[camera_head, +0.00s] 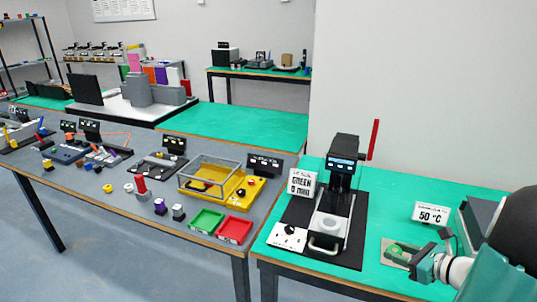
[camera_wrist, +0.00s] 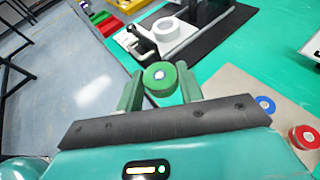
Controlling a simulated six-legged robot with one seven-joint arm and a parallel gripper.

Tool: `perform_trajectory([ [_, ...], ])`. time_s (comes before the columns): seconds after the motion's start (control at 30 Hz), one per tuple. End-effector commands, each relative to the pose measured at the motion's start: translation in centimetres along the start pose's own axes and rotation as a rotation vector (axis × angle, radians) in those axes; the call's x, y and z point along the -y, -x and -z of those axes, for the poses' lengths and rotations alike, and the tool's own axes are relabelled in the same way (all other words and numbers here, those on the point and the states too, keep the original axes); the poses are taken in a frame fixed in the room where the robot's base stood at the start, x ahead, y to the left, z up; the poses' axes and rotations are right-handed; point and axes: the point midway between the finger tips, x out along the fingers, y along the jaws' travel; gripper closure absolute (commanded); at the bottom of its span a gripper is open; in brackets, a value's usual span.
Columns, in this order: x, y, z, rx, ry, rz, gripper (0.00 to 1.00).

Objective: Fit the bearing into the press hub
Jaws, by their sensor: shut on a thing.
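My gripper (camera_wrist: 158,88) is shut on a green ring-shaped bearing (camera_wrist: 158,75) with a pale centre, which sits between the two fingertips. In the head view my gripper (camera_head: 402,254) is at the lower right, over the beige mat and right of the press. The black press (camera_head: 343,165) stands on the green table with a red lever raised at its right. The white round press hub (camera_head: 328,226) sits on the press's tray, apart from the bearing. The hub also shows in the wrist view (camera_wrist: 153,34), beyond the bearing.
A blue ring (camera_wrist: 264,104) and a red ring (camera_wrist: 304,137) lie on the beige mat (camera_wrist: 240,85). A sign reads "GREEN" (camera_head: 302,184), its second line unclear; another reads "50 °C" (camera_head: 432,214). A dial box (camera_head: 289,237) stands left of the tray. Green and red trays lie on the table at left.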

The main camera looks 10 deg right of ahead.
Motion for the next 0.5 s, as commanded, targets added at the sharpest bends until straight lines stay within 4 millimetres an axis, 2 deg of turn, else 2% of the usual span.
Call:
perform_trajectory([
  [0.17, -0.6, -2.2, -1.1, 0.001, 0.000, 0.001, 0.87],
  [0.37, -2.6, -7.7, -3.9, 0.001, -0.008, 0.019, 0.87],
  [0.5, -4.9, -11.8, -5.7, 0.000, -0.017, 0.038, 0.87],
])
